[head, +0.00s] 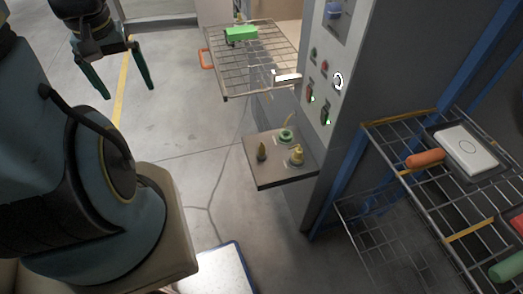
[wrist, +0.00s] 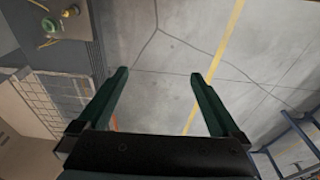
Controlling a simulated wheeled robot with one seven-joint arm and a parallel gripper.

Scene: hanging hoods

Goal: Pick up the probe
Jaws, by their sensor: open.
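My gripper (head: 129,94) hangs at the upper left of the head view, open and empty over bare floor. In the wrist view its two green fingers (wrist: 159,73) are spread with only floor between them. I cannot tell for sure which thing is the probe. A small dark pointed piece (head: 262,152) stands on the low grey shelf (head: 262,178), beside a green ring-like fitting (head: 286,136) and a yellow fitting (head: 297,156). An orange cylinder (head: 425,158) lies beside a white box (head: 467,149) on the right wire rack. My gripper is well apart from all of these.
A wire shelf (head: 255,65) holds a green block (head: 241,33) and a white piece (head: 287,77). A grey control panel (head: 325,75) rises beside it. The right wire rack (head: 385,135) also holds a green cylinder (head: 507,267). Open floor (head: 190,125) lies around my gripper.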

